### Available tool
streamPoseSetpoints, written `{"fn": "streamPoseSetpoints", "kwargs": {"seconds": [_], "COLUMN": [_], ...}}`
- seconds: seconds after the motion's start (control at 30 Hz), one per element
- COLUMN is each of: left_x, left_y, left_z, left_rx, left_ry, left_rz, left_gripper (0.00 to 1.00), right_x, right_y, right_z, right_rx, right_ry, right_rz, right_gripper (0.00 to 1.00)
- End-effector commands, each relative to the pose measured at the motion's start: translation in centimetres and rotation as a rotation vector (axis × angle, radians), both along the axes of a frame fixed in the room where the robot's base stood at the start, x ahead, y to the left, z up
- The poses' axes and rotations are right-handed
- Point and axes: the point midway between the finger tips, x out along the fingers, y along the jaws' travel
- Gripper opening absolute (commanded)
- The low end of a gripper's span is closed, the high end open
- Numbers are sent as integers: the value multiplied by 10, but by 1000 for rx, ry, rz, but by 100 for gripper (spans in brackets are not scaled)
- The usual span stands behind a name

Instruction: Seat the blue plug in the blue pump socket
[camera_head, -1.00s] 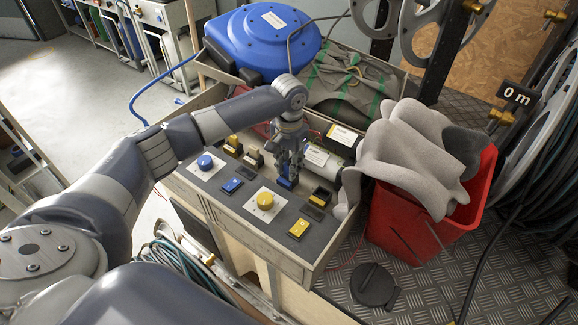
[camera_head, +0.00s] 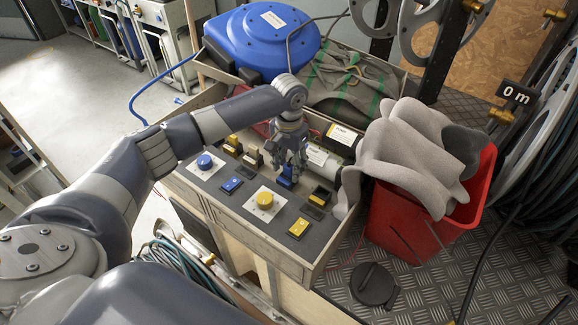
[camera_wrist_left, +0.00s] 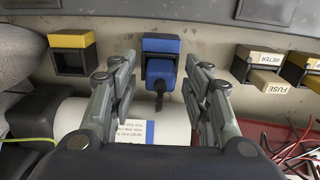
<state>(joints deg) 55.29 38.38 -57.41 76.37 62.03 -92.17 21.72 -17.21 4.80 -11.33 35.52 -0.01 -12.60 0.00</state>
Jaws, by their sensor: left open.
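The blue plug (camera_wrist_left: 161,73) sits against the blue-topped socket (camera_wrist_left: 161,44) in the left wrist view, with its dark cable end pointing toward me. The plug covers the lower part of the socket, so I cannot tell how deep it sits. My left gripper (camera_wrist_left: 158,88) is open, with one finger on each side of the plug and a gap to both. In the head view the left gripper (camera_head: 288,160) is above the panel, and a blue part (camera_head: 286,177) shows just under its fingertips. My right gripper is not in view.
A yellow-topped socket (camera_wrist_left: 74,52) is left of the blue one, and blocks labelled METER and FUSE (camera_wrist_left: 267,80) are to its right. A white labelled cylinder (camera_wrist_left: 135,119) lies below. The panel (camera_head: 221,205) carries knobs and switches. A red bin (camera_head: 400,222) with grey cloth stands right.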

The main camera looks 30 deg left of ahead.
Motion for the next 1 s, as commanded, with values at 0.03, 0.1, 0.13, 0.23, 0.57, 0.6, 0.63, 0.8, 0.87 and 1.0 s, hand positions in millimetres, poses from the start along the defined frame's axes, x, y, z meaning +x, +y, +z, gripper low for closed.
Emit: {"fn": "streamPoseSetpoints", "kwargs": {"seconds": [0.03,0.1,0.13,0.23,0.57,0.6,0.63,0.8,0.87,1.0], "left_x": [1,1,2,2,1,1,1,1,1,1], "left_y": [0,0,-1,-1,-1,-1,-1,0,0,0], "left_z": [9,22,29,51,107,110,112,115,115,115], "left_rx": [-2,-2,-2,-2,-1,-1,-1,-1,-1,-1], "left_ry": [-5,-6,-7,-7,-3,-3,-3,-2,-2,-2], "left_rz": [-1,0,0,-1,0,0,0,0,0,0], "left_gripper": [44,44,44,44,44,44,44,44,44,44], "right_x": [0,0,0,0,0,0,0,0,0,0], "right_y": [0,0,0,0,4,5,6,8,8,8], "right_z": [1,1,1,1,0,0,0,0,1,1], "right_rx": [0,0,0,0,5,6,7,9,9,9], "right_ry": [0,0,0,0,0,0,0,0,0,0], "right_rz": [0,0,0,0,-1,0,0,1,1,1], "right_gripper": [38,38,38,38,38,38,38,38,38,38]}}
